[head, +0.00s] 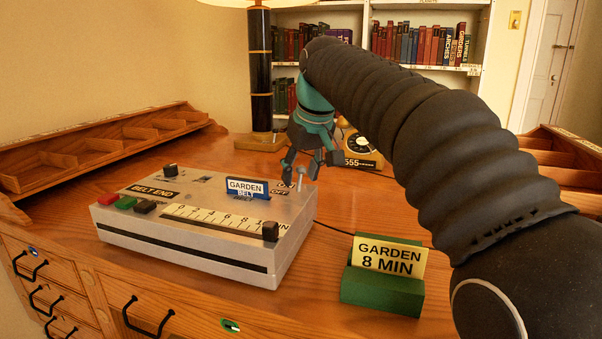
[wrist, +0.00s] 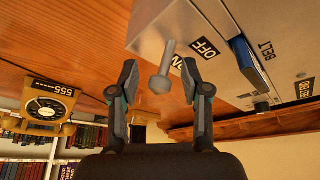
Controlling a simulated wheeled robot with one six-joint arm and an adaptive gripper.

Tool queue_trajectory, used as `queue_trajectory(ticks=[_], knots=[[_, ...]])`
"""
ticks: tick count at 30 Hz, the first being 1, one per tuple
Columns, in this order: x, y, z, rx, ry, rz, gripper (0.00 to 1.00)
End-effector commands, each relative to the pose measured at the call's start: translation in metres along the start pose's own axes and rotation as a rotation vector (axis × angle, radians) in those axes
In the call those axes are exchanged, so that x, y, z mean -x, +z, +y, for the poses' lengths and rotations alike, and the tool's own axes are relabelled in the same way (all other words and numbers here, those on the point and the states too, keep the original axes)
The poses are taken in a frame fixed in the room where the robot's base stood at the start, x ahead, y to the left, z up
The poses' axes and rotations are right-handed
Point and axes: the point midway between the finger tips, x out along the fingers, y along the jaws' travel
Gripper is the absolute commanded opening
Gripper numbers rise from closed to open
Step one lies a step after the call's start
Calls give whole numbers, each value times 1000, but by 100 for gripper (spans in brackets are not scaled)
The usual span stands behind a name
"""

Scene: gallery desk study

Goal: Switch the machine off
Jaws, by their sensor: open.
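The machine (head: 190,245) is a pale grey box on the desk. Near its right back corner stands a small metal toggle lever (head: 300,183), beside ON and OFF labels (head: 281,189). The lever (wrist: 162,77) also shows in the wrist view with its rounded end towards the camera; I cannot tell for certain which way it is thrown. My gripper (head: 302,170) points down over this corner. Its fingers are open and empty, one on each side of the lever in the wrist view (wrist: 159,72), with no clear contact.
On the machine are red, green and black buttons (head: 126,203), a scale with a dark slider knob (head: 270,231) and a blue GARDEN BELT sign (head: 246,189). A green card holder (head: 381,290) reads GARDEN 8 MIN. A yellow dial telephone (head: 358,147) and a lamp (head: 261,80) stand behind.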

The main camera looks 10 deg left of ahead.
Motion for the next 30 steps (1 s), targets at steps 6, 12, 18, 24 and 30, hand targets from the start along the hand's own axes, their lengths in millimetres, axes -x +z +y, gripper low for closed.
queue_trajectory(ticks=[6, 12, 18, 24, 30], knots=[[0, 0, 0, 0, 0, 0, 47], [0, 0, 0, 0, 0, 0, 0], [0, 0, 0, 1, 2, 2, 0], [-1, 2, -2, 14, 28, 31, 0], [-1, 6, -6, 45, 101, 112, 0]])
